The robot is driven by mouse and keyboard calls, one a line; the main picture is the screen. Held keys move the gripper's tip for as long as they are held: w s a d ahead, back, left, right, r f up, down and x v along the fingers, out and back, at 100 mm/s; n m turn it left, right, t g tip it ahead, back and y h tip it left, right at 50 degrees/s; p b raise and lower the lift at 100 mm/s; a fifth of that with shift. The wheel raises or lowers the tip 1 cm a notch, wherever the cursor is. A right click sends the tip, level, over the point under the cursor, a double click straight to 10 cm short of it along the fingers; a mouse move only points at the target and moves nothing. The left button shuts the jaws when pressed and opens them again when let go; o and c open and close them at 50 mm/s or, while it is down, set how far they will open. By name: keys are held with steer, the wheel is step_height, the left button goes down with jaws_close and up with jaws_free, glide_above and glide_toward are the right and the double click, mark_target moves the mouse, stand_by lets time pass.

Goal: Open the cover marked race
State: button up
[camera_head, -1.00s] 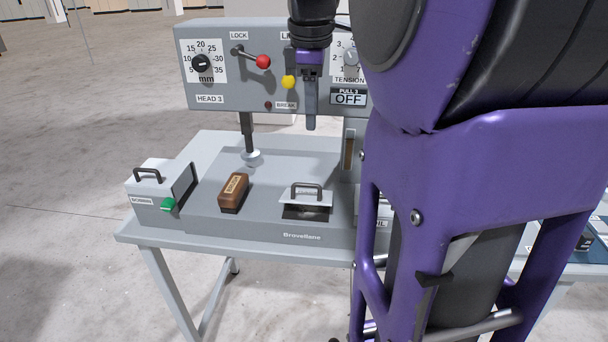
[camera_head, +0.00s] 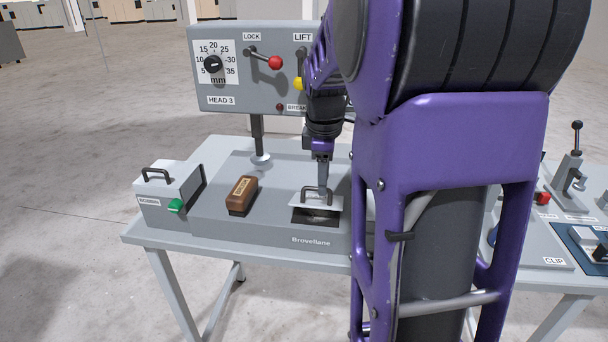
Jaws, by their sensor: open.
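A small light-grey cover (camera_head: 303,204) with a black bar handle (camera_head: 306,193) sits at the front right of the machine bed. A dark opening (camera_head: 318,219) shows below its front edge. I cannot read a race mark on it. My gripper (camera_head: 322,186) points down, with its fingertips at the handle. It is open; I see the fingers edge-on, so I cannot tell whether they straddle or touch the handle. My arm hides what lies just right of the cover.
A brown brush-like block (camera_head: 242,195) lies on the bed left of the cover. The control panel (camera_head: 235,88) with levers rises behind. My arm blocks the right side.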

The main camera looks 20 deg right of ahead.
steer(key=shift+w+f, duration=0.1)
steer(key=shift+f, duration=0.45)
jaws_close()
stand_by(1.1)
